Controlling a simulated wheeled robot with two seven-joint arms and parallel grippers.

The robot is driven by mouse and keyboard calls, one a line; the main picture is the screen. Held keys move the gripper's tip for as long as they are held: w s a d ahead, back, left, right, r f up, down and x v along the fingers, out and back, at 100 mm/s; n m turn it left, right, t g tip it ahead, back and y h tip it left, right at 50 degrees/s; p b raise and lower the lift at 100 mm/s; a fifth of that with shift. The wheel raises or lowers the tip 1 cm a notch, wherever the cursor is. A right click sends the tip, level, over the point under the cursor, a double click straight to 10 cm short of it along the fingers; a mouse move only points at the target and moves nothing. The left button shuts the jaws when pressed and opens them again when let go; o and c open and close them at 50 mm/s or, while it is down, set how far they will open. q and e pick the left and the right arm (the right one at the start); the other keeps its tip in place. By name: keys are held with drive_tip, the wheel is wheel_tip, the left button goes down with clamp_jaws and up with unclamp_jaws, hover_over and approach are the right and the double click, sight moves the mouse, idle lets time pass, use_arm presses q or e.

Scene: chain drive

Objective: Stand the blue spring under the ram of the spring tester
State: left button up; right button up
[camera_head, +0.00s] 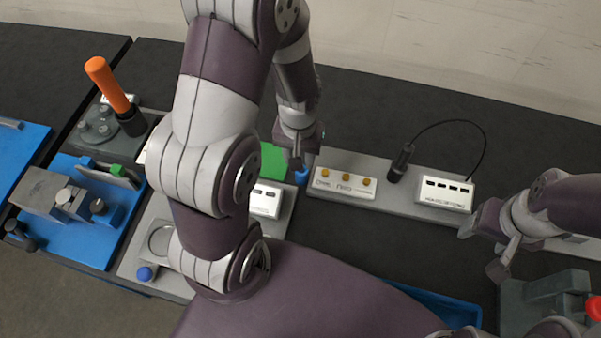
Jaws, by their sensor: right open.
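A small blue object (301,177) shows just below the fingers of my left gripper (301,160). It may be the blue spring, but it is too small and too covered to be sure. I cannot tell whether the fingers are shut on it. My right gripper (484,250) is open and empty above the dark bench at the right.
A white block with yellow knobs (343,184) and a labelled white block (445,193) with a black cable stand at the back. An orange-handled fixture (108,85) and blue plate (75,235) are at left. A blue tray (440,308) is at the front.

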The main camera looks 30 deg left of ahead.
sight(302, 172)
use_arm(q)
drive_tip(key=f, duration=0.5)
drive_tip(key=shift+d+f, duration=0.15)
drive_tip(key=shift+d, duration=0.2)
drive_tip(key=shift+a+f, duration=0.15)
drive_tip(key=shift+f, duration=0.05)
drive_tip(key=c, duration=0.7)
clamp_jaws()
drive_tip(key=shift+r, duration=0.1)
